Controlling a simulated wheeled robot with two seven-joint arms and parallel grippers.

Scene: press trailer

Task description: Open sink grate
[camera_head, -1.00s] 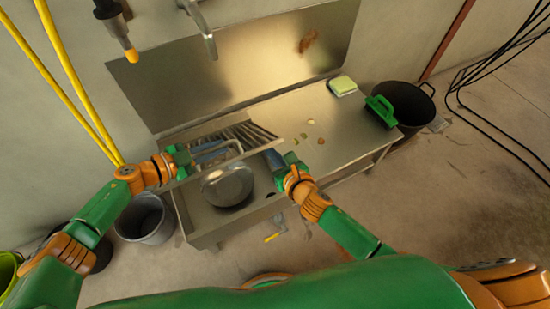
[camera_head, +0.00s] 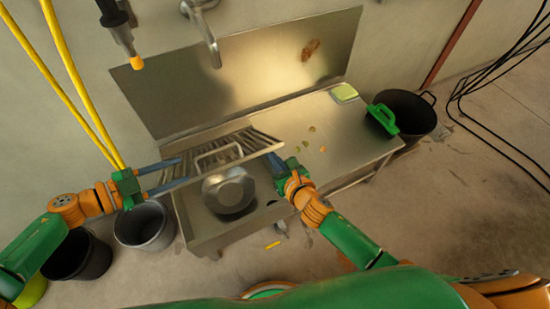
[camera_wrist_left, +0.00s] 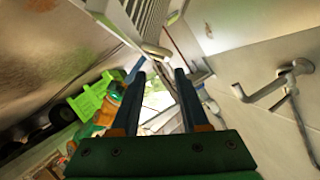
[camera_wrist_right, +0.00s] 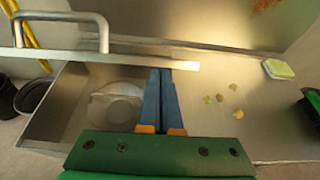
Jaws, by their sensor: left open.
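The sink grate (camera_head: 262,147) is raised and tilted above the sink basin (camera_head: 200,226), with its handle (camera_head: 217,155) facing me. A round metal pot (camera_head: 230,190) sits in the basin. My left gripper (camera_head: 182,170) is open and empty at the grate's left end. In the left wrist view the grate (camera_wrist_left: 135,18) shows just past its fingertips. My right gripper (camera_head: 281,163) is at the grate's right end. In the right wrist view its fingers (camera_wrist_right: 160,75) are together, with tips at the grate's lower edge (camera_wrist_right: 100,55); whether they touch it is unclear.
The counter right of the sink holds small scraps (camera_head: 311,129) and a yellow-green sponge (camera_head: 344,92). A faucet (camera_head: 208,40) hangs above. Grey buckets (camera_head: 143,224) stand on the floor at left.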

